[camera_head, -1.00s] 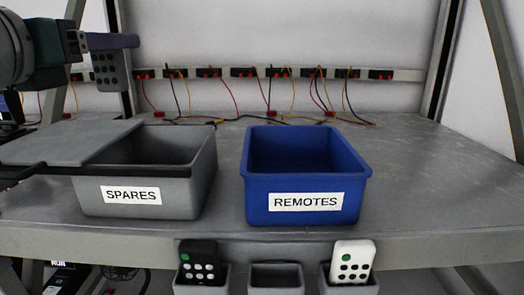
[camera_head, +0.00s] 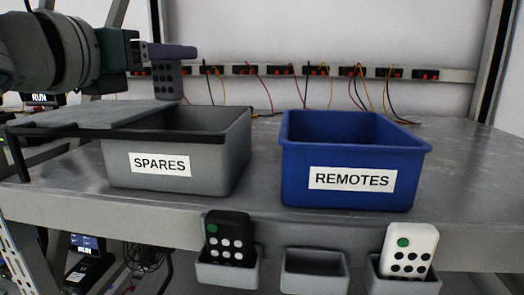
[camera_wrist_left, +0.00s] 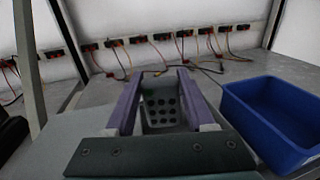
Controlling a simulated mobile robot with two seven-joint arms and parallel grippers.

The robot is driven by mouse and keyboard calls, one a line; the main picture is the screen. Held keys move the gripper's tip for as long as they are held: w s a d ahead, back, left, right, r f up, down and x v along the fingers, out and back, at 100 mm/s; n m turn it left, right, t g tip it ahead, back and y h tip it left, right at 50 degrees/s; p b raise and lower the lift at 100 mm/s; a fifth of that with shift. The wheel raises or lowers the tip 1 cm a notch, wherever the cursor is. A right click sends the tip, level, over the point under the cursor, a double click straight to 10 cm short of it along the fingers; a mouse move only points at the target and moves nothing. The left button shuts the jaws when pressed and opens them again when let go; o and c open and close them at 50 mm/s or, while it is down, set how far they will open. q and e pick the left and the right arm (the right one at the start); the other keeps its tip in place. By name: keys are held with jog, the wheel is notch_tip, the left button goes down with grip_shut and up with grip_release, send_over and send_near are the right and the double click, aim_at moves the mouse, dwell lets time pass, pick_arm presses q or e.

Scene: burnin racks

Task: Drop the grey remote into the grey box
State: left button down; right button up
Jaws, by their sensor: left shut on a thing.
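The grey remote (camera_head: 167,82) hangs upright, dark buttons facing the head camera, from my left gripper (camera_head: 170,53). The gripper is shut on its top end; the remote also shows between the purple fingers in the left wrist view (camera_wrist_left: 161,108). The grey box (camera_head: 212,160), labelled SPARES, stands on the bench. In the head view the remote appears just above the box's back rim, near the edge of the lid; its exact depth is hard to tell. A grey lid (camera_head: 90,117) covers the box's left part. My right gripper is not in view.
A blue box (camera_head: 300,185) labelled REMOTES stands right of the grey box. Below the bench edge, holders carry a black remote (camera_head: 228,240) and a white remote (camera_head: 408,252); the middle holder (camera_head: 315,270) is empty. Cabled sockets line the back.

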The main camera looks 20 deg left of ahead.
pick_arm(q)
jog(key=shift+c, duration=0.9)
grip_release()
jog(key=s+p, duration=0.1)
jog(key=s, duration=0.4)
jog(key=s+p, duration=0.1)
jog(key=s, duration=0.1)
jog(key=shift+s+d+r+p, duration=0.1)
jog(key=shift+s+r+p, duration=0.2)
jog(key=shift+s, duration=0.1)
jog(key=shift+s+f+p, duration=0.25)
jog(key=shift+s+p, duration=0.55)
jog(key=shift+s, duration=0.25)
jog(key=shift+s, duration=0.1)
